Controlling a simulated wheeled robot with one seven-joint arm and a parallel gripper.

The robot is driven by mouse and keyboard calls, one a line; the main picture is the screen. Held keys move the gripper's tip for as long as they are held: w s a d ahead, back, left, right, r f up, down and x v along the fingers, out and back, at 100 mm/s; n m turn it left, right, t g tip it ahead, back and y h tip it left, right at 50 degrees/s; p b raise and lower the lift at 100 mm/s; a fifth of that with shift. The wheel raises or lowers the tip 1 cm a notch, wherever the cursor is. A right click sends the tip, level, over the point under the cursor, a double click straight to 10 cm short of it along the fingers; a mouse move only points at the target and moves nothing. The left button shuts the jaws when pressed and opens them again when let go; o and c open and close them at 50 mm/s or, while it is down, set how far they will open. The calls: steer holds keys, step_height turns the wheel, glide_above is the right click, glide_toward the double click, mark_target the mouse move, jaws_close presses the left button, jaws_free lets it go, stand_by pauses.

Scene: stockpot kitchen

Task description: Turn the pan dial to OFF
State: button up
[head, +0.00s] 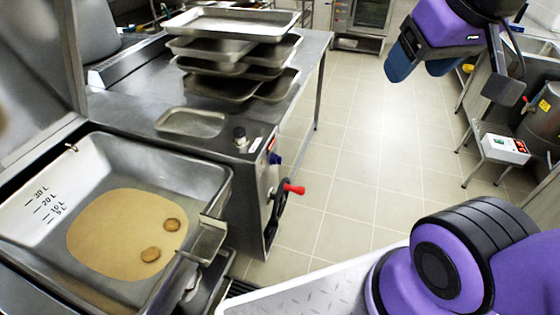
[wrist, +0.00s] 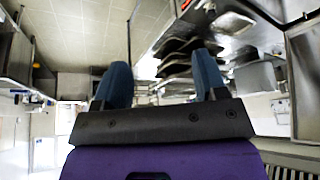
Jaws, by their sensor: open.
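The large steel pan (head: 215,180) is at the lower left in the head view, with level marks on its wall and brown liquid with two round brown pieces inside. On the side panel of the unit to its right are a small dark blue knob (head: 276,159) and a red-handled lever (head: 293,188). I cannot tell which control is the pan dial, and its setting is not readable. My gripper (head: 422,65) is raised at the upper right over the floor, well away from the panel. Its blue fingers are apart and empty, also in the wrist view (wrist: 161,80).
Stacked metal trays (head: 225,50) stand on the steel counter (head: 140,85) behind the pan. A white control box (head: 499,148) and a steel pot (head: 545,115) are at the right. The tiled floor (head: 355,150) between is clear.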

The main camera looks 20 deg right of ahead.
steer(key=w+a+f+m+g+y, duration=0.25)
steer(key=w+f+m+y, duration=0.25)
steer(key=w+f+m, duration=0.65)
steer(key=w+a+f+m+g+y, duration=0.1)
steer(key=w+f+m+g+y, duration=0.3)
steer(key=w+f+m+y, duration=0.7)
steer(key=w+d+f+m+t, duration=0.2)
steer(key=w+f+m+t, duration=0.2)
steer(key=w+f+m, duration=0.55)
steer(key=m+t+h, duration=0.2)
steer(key=m+t, duration=0.6)
steer(key=m, duration=0.3)
glide_toward(280, 164)
steer(key=x, duration=0.3)
steer(key=r+x, duration=0.1)
steer(key=x, duration=0.6)
steer(key=shift+w+r, duration=0.15)
steer(key=shift+w, duration=0.2)
steer(key=c, duration=0.9)
